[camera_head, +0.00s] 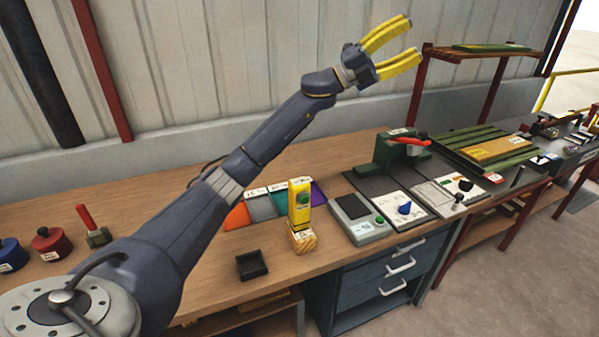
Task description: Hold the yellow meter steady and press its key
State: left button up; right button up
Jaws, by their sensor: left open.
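The yellow meter (299,203) stands upright on the wooden bench, on a small light wooden block (302,241). My left arm reaches in from the lower left, and my left gripper (413,38) is raised high above the bench, up and to the right of the meter. Its two yellow fingers are spread apart with nothing between them. It is well clear of the meter. My right gripper is not in view.
A grey scale-like device (357,219) stands close right of the meter. A small black tray (252,265) lies to its front left. A green press (399,150) stands further right. Bench (215,290) is bare around the black tray.

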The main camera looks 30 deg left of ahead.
pick_arm(q)
jog(key=a+f+m+g+y, duration=0.1)
jog(key=a+f+m+g, duration=0.2)
jog(key=f, duration=0.5)
jog(key=a+f+m+g+y, duration=0.15)
jog(key=f+m, duration=0.25)
jog(key=f, duration=0.4)
jog(key=m+g+y, duration=0.2)
jog(key=m+g, duration=0.5)
jog(key=m, duration=0.7)
send_near(296, 218)
jog(key=w+f, duration=0.1)
jog(key=w+a+f, duration=0.1)
jog(key=w+f, duration=0.1)
jog(key=shift+a+f, duration=0.25)
jog(key=shift+a, duration=0.1)
jog(key=shift+s+d+f, duration=0.1)
jog(key=shift+d, duration=0.3)
jog(key=shift+d+f, duration=0.2)
jog(key=shift+d, duration=2)
jog(key=shift+d+f, duration=0.2)
jog(key=shift+d, duration=2.05)
jog(key=shift+c, duration=0.5)
grip_shut()
